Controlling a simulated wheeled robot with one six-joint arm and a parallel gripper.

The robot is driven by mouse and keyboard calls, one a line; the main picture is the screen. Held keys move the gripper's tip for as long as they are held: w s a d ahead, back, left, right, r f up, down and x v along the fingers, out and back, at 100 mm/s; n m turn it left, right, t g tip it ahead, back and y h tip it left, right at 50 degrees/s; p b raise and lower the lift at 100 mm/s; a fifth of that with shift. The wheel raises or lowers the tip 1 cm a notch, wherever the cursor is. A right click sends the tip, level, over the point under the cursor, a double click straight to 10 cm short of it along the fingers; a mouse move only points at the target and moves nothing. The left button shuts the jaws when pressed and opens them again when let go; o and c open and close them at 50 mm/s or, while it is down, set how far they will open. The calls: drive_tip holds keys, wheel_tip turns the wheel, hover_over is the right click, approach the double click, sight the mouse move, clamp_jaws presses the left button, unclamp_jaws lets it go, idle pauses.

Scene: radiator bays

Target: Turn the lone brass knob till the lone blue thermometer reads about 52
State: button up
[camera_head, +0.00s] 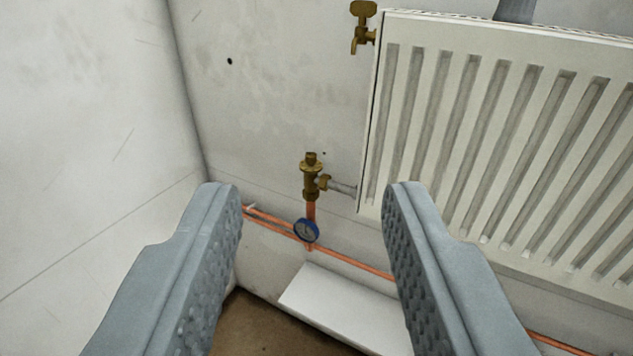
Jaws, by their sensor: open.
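A brass valve (310,185) stands upright on a copper pipe near the middle of the view, with a small brass knob (311,158) at its top. A round blue-rimmed thermometer (306,230) sits on the pipe just below the valve. Its pale face is too small to read. My gripper (312,190) is open and empty, with one grey finger on each side of the view. The valve and thermometer show in the gap between the fingers, farther off than the fingertips, and nothing touches them.
A white ribbed radiator (490,150) fills the right side, joined to the valve by a short pipe. A brass tap (362,25) is at its upper left corner. Copper pipes (350,262) run along the wall above a white ledge (340,308). A wall corner stands at left.

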drive_tip(key=w+d+f, duration=0.2)
drive_tip(key=w+f, duration=0.2)
drive_tip(key=w, duration=0.6)
drive_tip(key=n+y, duration=0.3)
drive_tip(key=y, duration=0.2)
approach(312, 159)
drive_tip(key=x, duration=1.1)
drive_tip(key=shift+d, duration=0.1)
clamp_jaws()
